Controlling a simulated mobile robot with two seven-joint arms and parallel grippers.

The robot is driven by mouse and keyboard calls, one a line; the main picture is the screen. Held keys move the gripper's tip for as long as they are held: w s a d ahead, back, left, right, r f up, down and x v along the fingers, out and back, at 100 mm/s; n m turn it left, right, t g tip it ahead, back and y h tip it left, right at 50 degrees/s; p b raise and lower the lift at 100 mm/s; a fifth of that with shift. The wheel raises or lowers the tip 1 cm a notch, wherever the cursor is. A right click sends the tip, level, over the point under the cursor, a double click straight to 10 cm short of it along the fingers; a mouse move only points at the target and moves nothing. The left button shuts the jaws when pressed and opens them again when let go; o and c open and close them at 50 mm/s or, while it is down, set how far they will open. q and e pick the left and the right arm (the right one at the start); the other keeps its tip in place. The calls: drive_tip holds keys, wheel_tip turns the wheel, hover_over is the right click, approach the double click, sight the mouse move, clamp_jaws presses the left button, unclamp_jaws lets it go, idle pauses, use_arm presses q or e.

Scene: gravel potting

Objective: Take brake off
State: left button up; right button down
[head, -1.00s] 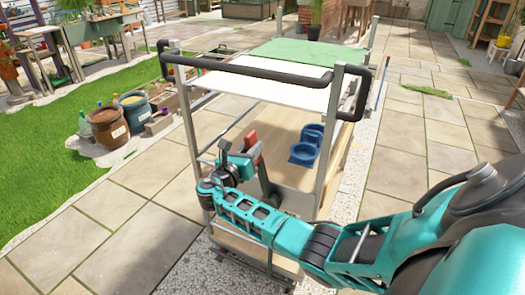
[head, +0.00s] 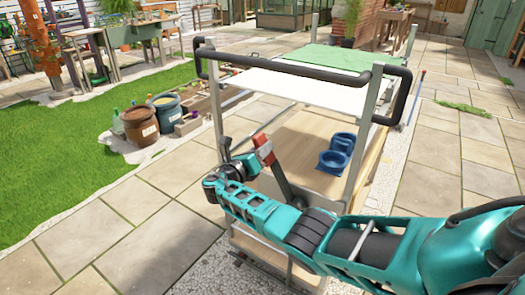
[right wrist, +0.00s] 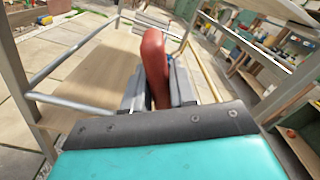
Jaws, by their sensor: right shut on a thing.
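The cart (head: 320,80) stands in front of me with a black push handle and metal posts. Its brake lever (head: 280,180) is a grey bar with a red grip (head: 264,149), leaning to the left inside the near end of the frame. My right gripper (head: 252,160) is at the lever's top, shut on the red grip. In the right wrist view the red grip (right wrist: 154,62) stands between the two grey fingers (right wrist: 155,88). The lever's foot is partly hidden behind my right arm. My left gripper is not in view.
A green mat (head: 345,60) covers the far part of the top. Brown (head: 141,124) and blue (head: 168,107) pots stand by the lawn to the left. The paving at right is clear.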

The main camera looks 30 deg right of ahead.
drive_tip(key=c, duration=1)
unclamp_jaws()
drive_tip(key=shift+w+a+f, duration=0.1)
drive_tip(key=shift+w+f, duration=0.05)
drive_tip(key=shift+c, duration=0.2)
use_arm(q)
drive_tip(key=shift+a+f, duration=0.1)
use_arm(e)
drive_tip(key=shift+o, duration=0.2)
use_arm(q)
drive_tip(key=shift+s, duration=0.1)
drive_tip(key=p, duration=0.1)
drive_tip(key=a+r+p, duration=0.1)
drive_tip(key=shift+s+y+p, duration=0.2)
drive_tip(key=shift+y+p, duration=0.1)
drive_tip(key=shift+p, duration=0.05)
use_arm(e)
drive_tip(key=v, duration=1.3)
